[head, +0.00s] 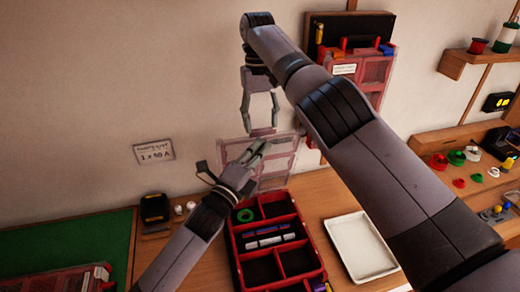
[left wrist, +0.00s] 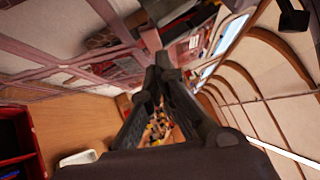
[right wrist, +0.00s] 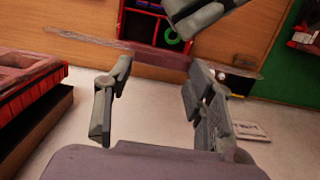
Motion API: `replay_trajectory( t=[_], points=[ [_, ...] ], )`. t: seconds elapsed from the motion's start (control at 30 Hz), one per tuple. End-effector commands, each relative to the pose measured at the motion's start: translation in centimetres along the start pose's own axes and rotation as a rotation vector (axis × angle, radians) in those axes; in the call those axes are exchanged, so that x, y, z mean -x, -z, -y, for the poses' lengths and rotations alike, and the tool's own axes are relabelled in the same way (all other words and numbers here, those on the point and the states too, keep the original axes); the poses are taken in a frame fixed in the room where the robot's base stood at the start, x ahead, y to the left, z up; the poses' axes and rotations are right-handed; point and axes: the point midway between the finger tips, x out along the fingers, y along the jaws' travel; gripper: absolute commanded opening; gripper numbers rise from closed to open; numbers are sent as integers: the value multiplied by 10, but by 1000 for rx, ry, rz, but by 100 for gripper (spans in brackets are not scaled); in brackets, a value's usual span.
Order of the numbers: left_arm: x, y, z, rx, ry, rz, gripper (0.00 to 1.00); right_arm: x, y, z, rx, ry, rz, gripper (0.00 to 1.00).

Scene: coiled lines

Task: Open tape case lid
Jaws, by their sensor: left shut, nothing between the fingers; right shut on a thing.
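The red tape case (head: 234,262) stands on the bench with its divided compartments uncovered. A green ring and several small blue and white items lie in it. Its clear, red-barred lid (head: 283,150) stands raised, roughly upright, at the case's back edge. My right gripper (head: 260,128) is at the lid's top edge, its fingers spread around the part it holds; the contact is hard to see. The lid's edge crosses the right wrist view (right wrist: 140,47). My left gripper (head: 265,148) is shut and empty in front of the lid, fingertips close to it.
A white tray (head: 338,225) stands right of the case. A black and yellow device (head: 154,208) and a green mat (head: 80,243) lie left. Another red case (head: 372,75) is on the wall behind my right arm. Small coloured parts (head: 457,158) stand at right.

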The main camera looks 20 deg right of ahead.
Motion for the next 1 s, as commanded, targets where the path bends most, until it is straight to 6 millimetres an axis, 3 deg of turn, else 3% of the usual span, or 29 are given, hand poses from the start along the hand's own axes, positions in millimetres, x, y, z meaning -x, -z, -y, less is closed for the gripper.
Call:
replay_trajectory(
  t=[0.03, 0.23, 0.53, 0.57, 0.83, 1.0],
  points=[
    [-1, -1, -1, 1, -3, 0, 0, -14, 1, 1, 1, 0, 11, 0],
    [-13, -13, 0, 35, -37, 0, 0, -14, 1, 2, 1, 0, 11, 0],
    [-14, -17, -1, 42, -46, 5, 0, -14, 0, 3, 2, 2, 16, 0],
    [-14, -17, -1, 42, -47, 6, 0, -14, -1, 3, 2, 2, 17, 52],
    [-13, -19, -3, 41, -52, 10, 0, -13, -1, 1, -1, 0, 19, 70],
    [-13, -20, -4, 42, -55, 11, 0, -12, -1, -1, -4, -1, 19, 70]
  ],
)
